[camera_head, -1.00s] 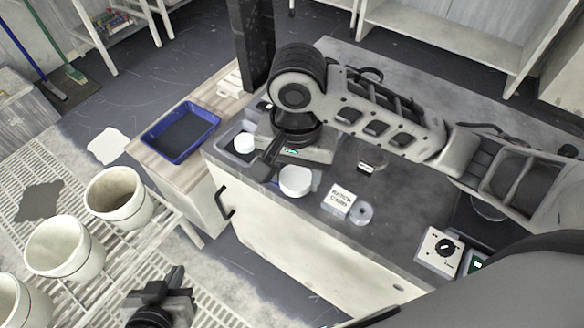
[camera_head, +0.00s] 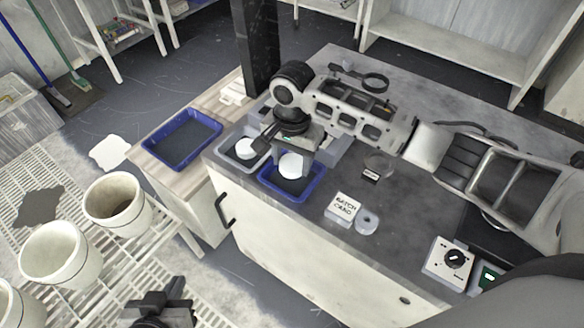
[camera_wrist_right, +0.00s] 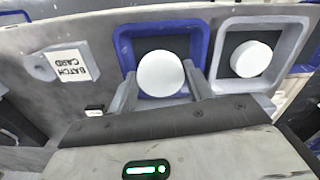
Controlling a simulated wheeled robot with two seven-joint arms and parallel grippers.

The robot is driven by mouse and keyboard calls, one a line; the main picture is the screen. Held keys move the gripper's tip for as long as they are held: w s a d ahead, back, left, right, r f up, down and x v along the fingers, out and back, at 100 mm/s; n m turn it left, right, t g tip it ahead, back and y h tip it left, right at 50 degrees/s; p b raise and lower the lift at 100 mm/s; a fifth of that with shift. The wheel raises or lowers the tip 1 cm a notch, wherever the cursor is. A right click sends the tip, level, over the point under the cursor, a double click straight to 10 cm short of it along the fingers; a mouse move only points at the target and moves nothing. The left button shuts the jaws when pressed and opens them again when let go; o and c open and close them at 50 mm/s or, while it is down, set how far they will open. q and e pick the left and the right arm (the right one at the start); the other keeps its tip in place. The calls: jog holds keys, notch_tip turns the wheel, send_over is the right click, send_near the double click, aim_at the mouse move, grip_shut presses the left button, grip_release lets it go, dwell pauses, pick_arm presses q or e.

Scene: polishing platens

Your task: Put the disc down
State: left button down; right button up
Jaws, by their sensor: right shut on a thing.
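My right gripper (camera_wrist_right: 161,90) is shut on a white round disc (camera_wrist_right: 160,73), with a finger on each side of it. In the head view the disc (camera_head: 292,164) shows below the gripper (camera_head: 280,150), over the blue-rimmed tray (camera_head: 291,199) on the counter. The tray's blue rim also shows around the disc in the right wrist view (camera_wrist_right: 122,45). I cannot tell whether the disc touches the tray floor. My left gripper (camera_head: 160,306) is at the bottom edge of the head view, away from the counter, and its fingers are unclear.
A grey tray (camera_wrist_right: 282,28) with another white disc (camera_wrist_right: 250,59) stands beside the blue one. A batch card block (camera_head: 343,207) and a clear ring (camera_head: 367,222) lie on the counter. An empty blue tray (camera_head: 214,128) is on the wooden bench. White pots (camera_head: 54,252) stand on the rack.

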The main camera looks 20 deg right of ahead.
aim_at(292, 162)
jog(key=shift+w+d+f, duration=0.1)
jog(key=shift+w+f, duration=0.15)
jog(key=shift+f, duration=1.55)
jog(key=shift+f, duration=0.15)
jog(key=o, duration=0.7)
jog(key=shift+o, duration=0.2)
notch_tip(292, 162, up, 11)
jog(key=shift+r+p, duration=0.15)
jog(key=shift+p, duration=0.2)
jog(key=shift+r, duration=0.55)
